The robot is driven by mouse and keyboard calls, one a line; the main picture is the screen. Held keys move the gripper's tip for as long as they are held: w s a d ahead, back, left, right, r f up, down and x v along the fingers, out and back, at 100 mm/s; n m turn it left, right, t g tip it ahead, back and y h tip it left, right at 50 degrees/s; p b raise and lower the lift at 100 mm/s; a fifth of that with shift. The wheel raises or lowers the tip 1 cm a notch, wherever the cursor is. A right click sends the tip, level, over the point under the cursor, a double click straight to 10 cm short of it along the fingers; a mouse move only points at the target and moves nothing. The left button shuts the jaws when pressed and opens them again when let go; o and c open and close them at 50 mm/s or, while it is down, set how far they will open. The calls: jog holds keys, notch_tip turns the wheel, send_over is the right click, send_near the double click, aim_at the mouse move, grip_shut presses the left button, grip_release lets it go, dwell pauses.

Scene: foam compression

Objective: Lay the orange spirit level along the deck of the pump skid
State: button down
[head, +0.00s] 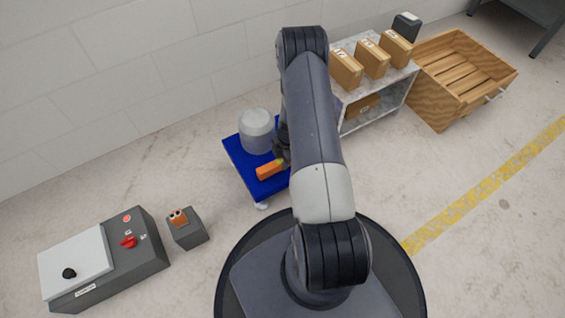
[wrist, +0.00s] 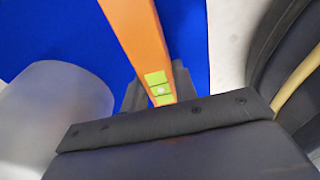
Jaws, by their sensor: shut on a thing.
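The orange spirit level (head: 268,171) is held in my gripper (head: 283,160) over the blue deck of the pump skid (head: 235,156). In the wrist view the level (wrist: 138,32) runs away from my gripper (wrist: 158,92), with green vials near the jaws. The blue deck (wrist: 60,35) fills the background there. I cannot tell whether the level touches the deck. A grey-white cylinder (head: 256,130) stands on the deck and shows at the left of the wrist view (wrist: 50,115). My arm hides the skid's right part.
A shelf unit (head: 378,108) with several boxes stands to the right of the skid, beside a wooden crate (head: 440,98). A control box (head: 135,250) and a small grey block (head: 188,234) are at the lower left. Floor between them and the skid is clear.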

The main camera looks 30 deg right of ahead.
jog(key=shift+f, duration=0.45)
jog(key=c, duration=1.1)
grip_release()
jog(key=shift+r, duration=0.1)
jog(key=r+p, duration=0.1)
jog(key=r, duration=0.3)
jog(key=d+r+p, duration=0.1)
jog(key=r+p, duration=0.1)
jog(key=r, duration=0.2)
jog(key=r+p, duration=0.1)
jog(key=r, duration=0.3)
jog(key=shift+d+r+p, duration=0.1)
jog(key=shift+d+p, duration=0.25)
jog(key=shift+p, duration=0.05)
